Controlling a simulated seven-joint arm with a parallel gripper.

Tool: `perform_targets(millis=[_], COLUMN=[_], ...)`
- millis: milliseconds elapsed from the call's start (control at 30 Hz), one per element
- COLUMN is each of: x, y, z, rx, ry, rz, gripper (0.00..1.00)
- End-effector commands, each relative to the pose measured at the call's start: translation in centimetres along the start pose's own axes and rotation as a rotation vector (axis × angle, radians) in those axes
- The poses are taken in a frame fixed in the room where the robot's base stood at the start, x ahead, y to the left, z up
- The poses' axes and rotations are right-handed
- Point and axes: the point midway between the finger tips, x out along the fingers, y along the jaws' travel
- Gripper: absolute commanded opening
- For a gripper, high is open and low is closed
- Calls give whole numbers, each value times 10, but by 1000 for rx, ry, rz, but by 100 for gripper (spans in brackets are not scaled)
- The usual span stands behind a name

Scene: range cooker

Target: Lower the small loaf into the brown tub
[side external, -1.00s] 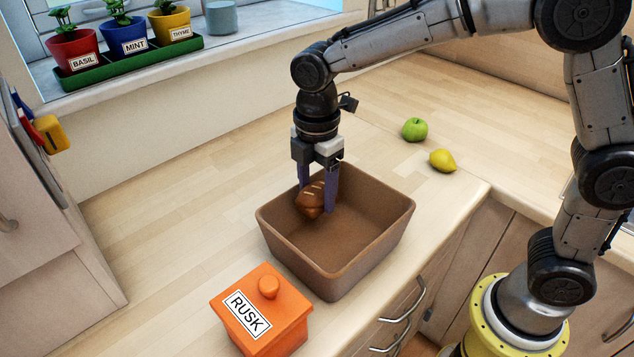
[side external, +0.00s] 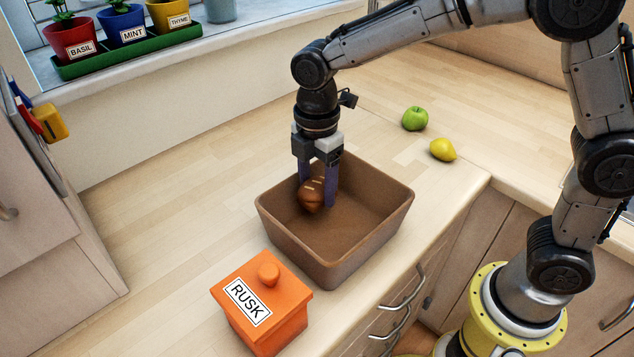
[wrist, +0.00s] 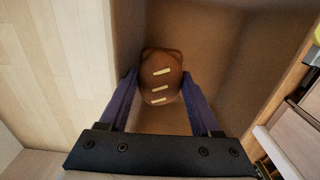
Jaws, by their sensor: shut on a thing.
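The small brown loaf (side external: 312,194) with pale slashes on top is between the two purple fingers of my gripper (side external: 317,192). My gripper is shut on it and points down inside the brown tub (side external: 385,222), nearer its back left side. In the wrist view the loaf (wrist: 161,76) sits between the fingertips (wrist: 161,82), with the tub's floor (wrist: 210,40) around it. I cannot tell whether the underside of the loaf touches the tub floor.
An orange box labelled RUSK (side external: 262,305) stands just in front of the tub. Potted herbs (side external: 125,30) stand on the sill. The counter left of the tub is clear.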

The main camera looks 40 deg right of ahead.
Motion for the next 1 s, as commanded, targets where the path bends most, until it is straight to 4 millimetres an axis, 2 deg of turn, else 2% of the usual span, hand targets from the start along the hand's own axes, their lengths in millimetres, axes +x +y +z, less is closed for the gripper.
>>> perform_targets(millis=[67,100,267,533,667,767,1000], x=[0,0,0,-1,-9,-24,-76], y=[0,0,0,0,1,1,2], z=[0,0,0,0,0,0,0], rx=[0,0,0,0,0,0,0], ry=[1,1,1,1,2,2,3], rz=[2,2,2,2,5,6,7], gripper=[9,70,98,99,99,99,99])
